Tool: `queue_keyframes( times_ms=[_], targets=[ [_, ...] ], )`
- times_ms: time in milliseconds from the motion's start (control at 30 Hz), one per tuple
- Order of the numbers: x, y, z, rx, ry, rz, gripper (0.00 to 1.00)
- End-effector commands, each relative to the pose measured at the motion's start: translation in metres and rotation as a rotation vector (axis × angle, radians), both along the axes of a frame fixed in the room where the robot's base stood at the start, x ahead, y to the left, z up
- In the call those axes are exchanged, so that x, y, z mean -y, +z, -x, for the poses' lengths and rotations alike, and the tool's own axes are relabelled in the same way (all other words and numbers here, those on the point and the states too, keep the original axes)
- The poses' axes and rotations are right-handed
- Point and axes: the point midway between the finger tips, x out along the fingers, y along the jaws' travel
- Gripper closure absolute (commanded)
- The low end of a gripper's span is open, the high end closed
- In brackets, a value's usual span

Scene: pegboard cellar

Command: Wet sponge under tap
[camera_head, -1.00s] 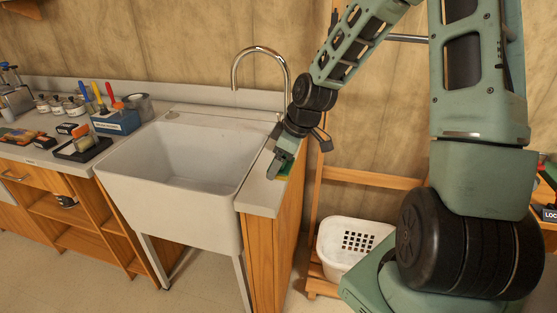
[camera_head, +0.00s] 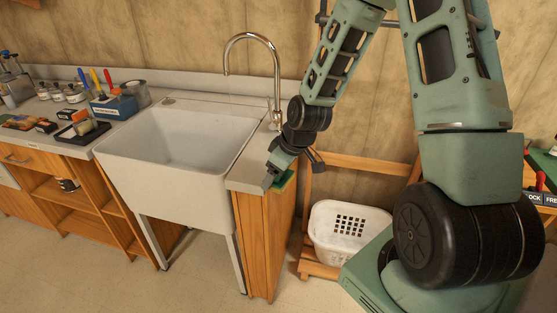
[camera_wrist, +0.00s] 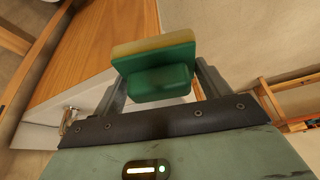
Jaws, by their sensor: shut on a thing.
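My gripper (camera_head: 276,174) is shut on a green sponge (camera_head: 285,182) with a yellowish layer. In the wrist view the sponge (camera_wrist: 155,62) sits between the two fingers of my gripper (camera_wrist: 160,88). In the head view my gripper is over the front right corner of the counter strip beside the sink and partly hides the sponge. The white sink (camera_head: 172,172) is left of my gripper, and its basin looks empty. The chrome tap (camera_head: 278,92) rises at the back right of the sink. Its curved spout points down over the basin.
A blue box of tools (camera_head: 113,108), a black tray (camera_head: 82,132) and jars stand on the left counter. A white basket (camera_head: 345,233) sits on a low wooden rack to the right. The air above the basin is clear below the spout.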

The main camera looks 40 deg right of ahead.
Motion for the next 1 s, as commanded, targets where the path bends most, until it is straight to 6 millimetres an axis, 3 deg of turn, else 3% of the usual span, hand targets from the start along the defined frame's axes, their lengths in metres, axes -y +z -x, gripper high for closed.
queue_keyframes(
  times_ms=[300, 700, 1000],
  targets=[
    [-0.022, -0.055, 0.013, -0.006, -0.201, 0.001, 0.43],
    [-0.039, -0.107, 0.023, -0.004, -0.412, 0.001, 0.43],
    [-0.038, -0.108, 0.023, 0.001, -0.42, -0.003, 0.43]
  ],
)
